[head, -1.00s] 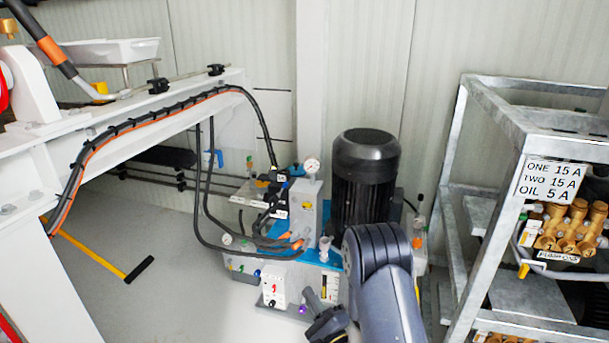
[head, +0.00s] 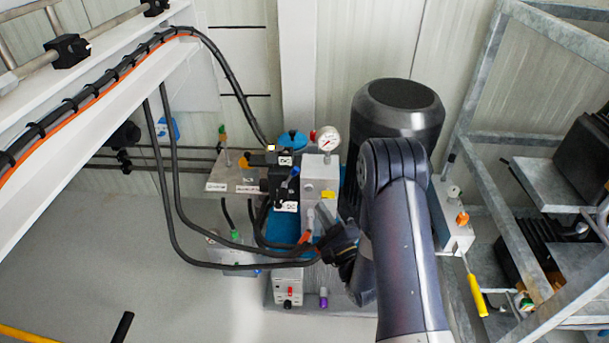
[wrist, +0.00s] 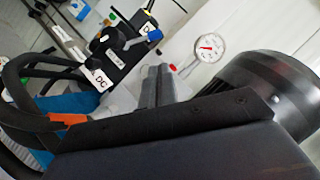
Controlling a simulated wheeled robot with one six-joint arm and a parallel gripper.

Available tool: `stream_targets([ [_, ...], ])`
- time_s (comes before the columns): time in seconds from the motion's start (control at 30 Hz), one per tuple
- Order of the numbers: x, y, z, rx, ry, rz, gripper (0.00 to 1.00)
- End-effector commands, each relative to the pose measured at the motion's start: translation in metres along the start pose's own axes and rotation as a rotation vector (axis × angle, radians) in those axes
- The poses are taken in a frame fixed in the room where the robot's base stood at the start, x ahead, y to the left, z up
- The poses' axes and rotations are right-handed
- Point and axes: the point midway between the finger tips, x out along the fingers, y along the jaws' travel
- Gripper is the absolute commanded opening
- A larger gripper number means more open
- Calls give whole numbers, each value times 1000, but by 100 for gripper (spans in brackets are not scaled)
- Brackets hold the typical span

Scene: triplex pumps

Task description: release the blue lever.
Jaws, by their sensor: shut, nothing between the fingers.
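A blue-tipped lever (wrist: 154,36) sticks out to the right from a black valve block (wrist: 118,52) with DC labels in the wrist view. In the head view the blue lever tip (head: 294,171) shows small beside the grey manifold block. My gripper (wrist: 158,84) is shut and empty, its fingers upright below and a little right of the lever tip in the wrist view, apart from it in the picture. In the head view my gripper (head: 322,214) is in front of the manifold, below and right of the lever. My arm hides part of the motor.
A pressure gauge (head: 328,139) tops the manifold, and a large black motor (head: 397,110) stands at its right. Black hoses (head: 172,190) loop down on the left. A galvanised frame (head: 480,200) stands at the far right. The floor at lower left is mostly clear.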

Motion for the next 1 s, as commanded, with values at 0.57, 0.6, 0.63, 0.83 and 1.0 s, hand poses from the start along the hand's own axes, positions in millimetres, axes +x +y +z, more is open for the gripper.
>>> stream_targets([
  [0.57, 38, 0, 1, -2, -6, -3, 0],
  [0.6, 45, 0, 1, -1, -5, -3, 0],
  [0.63, 51, 0, 1, -1, -4, -3, 0],
  [0.83, 83, 0, 0, -1, -2, -2, 0],
  [1.0, 97, 0, 0, 0, -1, -1, 0],
])
